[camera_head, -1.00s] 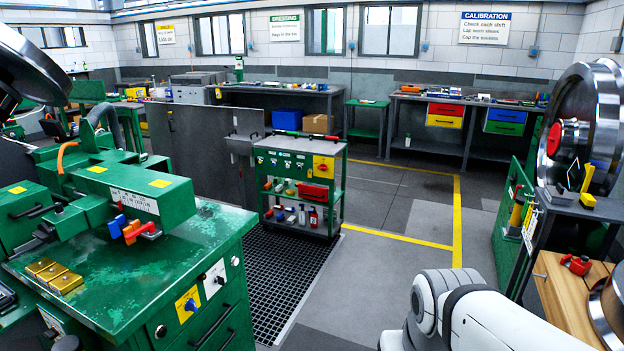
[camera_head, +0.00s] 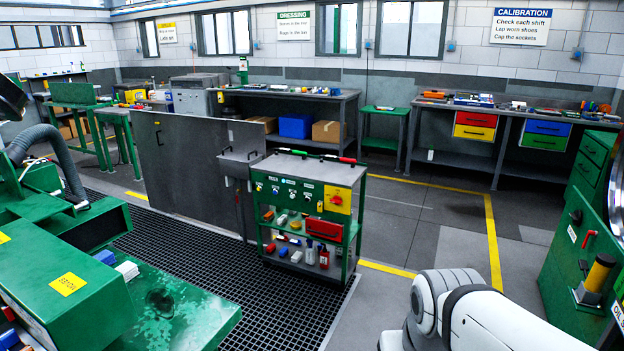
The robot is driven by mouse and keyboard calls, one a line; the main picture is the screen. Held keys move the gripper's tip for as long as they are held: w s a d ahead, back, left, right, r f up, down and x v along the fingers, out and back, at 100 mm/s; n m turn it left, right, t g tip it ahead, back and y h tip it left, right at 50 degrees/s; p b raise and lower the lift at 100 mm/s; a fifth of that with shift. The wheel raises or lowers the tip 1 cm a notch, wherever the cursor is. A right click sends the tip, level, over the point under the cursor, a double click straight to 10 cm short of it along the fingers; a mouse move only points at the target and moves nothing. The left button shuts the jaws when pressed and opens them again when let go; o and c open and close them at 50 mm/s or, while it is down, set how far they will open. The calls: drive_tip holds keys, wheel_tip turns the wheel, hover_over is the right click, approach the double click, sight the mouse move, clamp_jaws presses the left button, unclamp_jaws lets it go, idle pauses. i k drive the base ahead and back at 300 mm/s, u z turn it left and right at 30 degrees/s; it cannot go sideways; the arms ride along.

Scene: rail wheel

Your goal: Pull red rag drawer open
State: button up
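No label tells which one is the rag drawer. My white arm (camera_head: 462,307) shows at the bottom right, well in front of both. My gripper is outside the picture.
A dark grey panel (camera_head: 185,170) stands left of the cart. A green machine table (camera_head: 190,305) is at the lower left, and a green cabinet (camera_head: 565,270) at the right. Open floor (camera_head: 440,215) with yellow lines lies between cart and right bench.

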sight(326, 228)
drive_tip(key=i, duration=2.6)
drive_tip(key=u, duration=2.05)
drive_tip(key=i, duration=0.7)
drive_tip(key=z, duration=2.3)
